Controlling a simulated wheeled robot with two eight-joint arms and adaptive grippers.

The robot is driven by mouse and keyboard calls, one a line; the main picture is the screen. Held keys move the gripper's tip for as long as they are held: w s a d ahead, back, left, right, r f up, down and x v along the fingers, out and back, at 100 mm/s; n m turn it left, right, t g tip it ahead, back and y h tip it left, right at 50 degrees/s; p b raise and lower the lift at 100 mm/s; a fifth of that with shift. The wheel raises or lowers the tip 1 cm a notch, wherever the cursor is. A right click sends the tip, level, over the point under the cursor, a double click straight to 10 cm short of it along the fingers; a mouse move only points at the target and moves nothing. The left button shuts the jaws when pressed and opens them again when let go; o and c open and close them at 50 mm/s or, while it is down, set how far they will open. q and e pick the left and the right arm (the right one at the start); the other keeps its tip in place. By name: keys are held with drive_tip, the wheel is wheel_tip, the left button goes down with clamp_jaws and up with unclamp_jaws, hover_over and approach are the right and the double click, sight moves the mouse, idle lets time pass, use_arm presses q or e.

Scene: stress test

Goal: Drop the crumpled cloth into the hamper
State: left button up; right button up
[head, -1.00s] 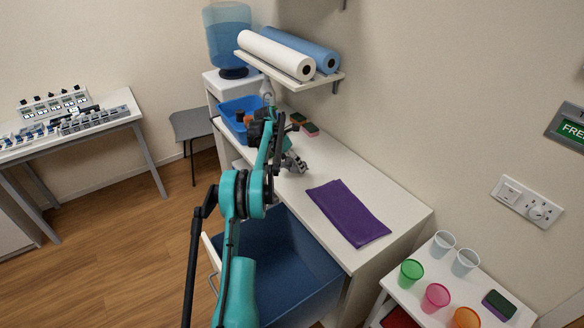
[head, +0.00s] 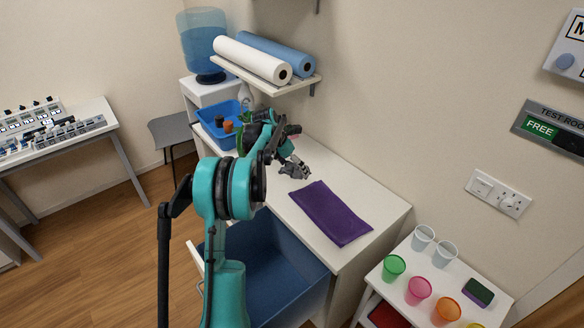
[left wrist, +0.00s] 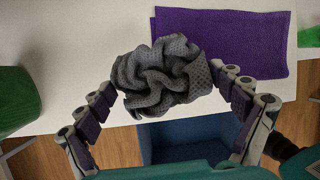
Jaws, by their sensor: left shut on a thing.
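The crumpled cloth (left wrist: 165,75) is grey and textured. In the left wrist view it sits between the two fingers of my left gripper (left wrist: 168,88), which is shut on it. In the head view the cloth (head: 294,169) shows as a small grey shape over the white counter, with my left gripper (head: 286,160) partly hidden by my arm. The hamper (head: 280,275) is a dark blue open bin pulled out below the counter's front edge. Its blue inside (left wrist: 185,135) shows below the cloth in the left wrist view. My right gripper is not in view.
A folded purple towel (head: 330,213) lies on the counter, right of the cloth. A blue tub (head: 207,120) stands at the counter's far end. A shelf with paper rolls (head: 253,58) hangs above. Cups (head: 418,290) stand on a white side table at right.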

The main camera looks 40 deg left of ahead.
use_arm(q)
drive_tip(key=shift+s, duration=0.1)
drive_tip(key=s+d+f+p, duration=0.1)
drive_tip(key=s+f, duration=0.1)
drive_tip(key=s, duration=1.1)
drive_tip(key=s+d+f+p, duration=0.1)
drive_tip(key=s+f, duration=0.1)
drive_tip(key=s, duration=1.1)
wheel_tip(320, 180, down, 6)
drive_tip(key=b, duration=0.4)
drive_tip(key=shift+f+b, duration=0.2)
drive_tip(key=shift+b, duration=0.15)
drive_tip(key=o, duration=0.5)
drive_tip(key=shift+r, duration=0.1)
